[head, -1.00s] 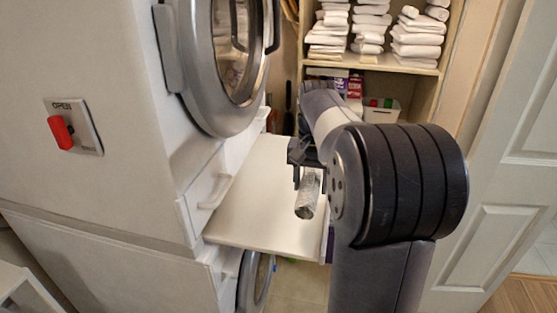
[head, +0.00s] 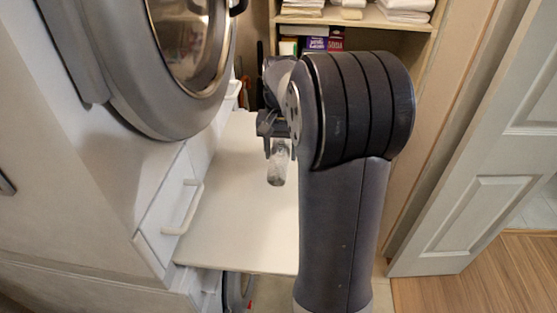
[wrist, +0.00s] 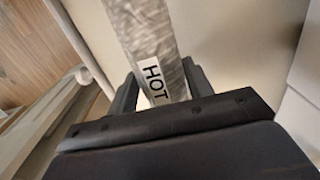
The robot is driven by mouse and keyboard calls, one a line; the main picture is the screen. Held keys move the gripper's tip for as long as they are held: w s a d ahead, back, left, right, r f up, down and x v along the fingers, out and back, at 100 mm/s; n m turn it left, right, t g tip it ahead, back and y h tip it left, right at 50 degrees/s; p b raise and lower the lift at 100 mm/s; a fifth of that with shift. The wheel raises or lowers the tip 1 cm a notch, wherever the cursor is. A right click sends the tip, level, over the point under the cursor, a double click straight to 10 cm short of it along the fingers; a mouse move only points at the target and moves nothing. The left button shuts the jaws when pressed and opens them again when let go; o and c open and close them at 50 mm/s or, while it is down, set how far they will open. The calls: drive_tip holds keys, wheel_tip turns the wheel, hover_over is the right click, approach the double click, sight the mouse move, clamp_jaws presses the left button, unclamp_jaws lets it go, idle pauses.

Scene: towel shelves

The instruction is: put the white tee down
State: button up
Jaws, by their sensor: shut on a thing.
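My gripper (head: 272,133) is shut on a grey, mottled silver tube (head: 278,168), which hangs below the fingers over a pale pull-out board (head: 235,225). In the wrist view the tube (wrist: 150,35) runs between the two dark fingers (wrist: 160,90) and carries a white label reading HOT. I cannot tell from the head view whether its lower end touches the board. No white tee is clearly seen in my gripper. Folded white cloths (head: 405,5) lie on the shelf at the back, and I cannot tell whether one is a tee.
A front-loading machine with a round door (head: 190,60) stands at the left above a drawer with a white handle (head: 181,208). Boxes (head: 316,42) stand under the cloth shelf (head: 360,20). A white panelled door (head: 470,190) is at the right. The board's near part is clear.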

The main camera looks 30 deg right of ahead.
sight(281, 147)
drive_tip(key=shift+f, duration=1.95)
drive_tip(key=shift+f, duration=0.15)
drive_tip(key=o, duration=1.1)
drive_tip(key=shift+c, duration=0.2)
wheel_tip(281, 147, up, 12)
drive_tip(key=shift+r, duration=0.2)
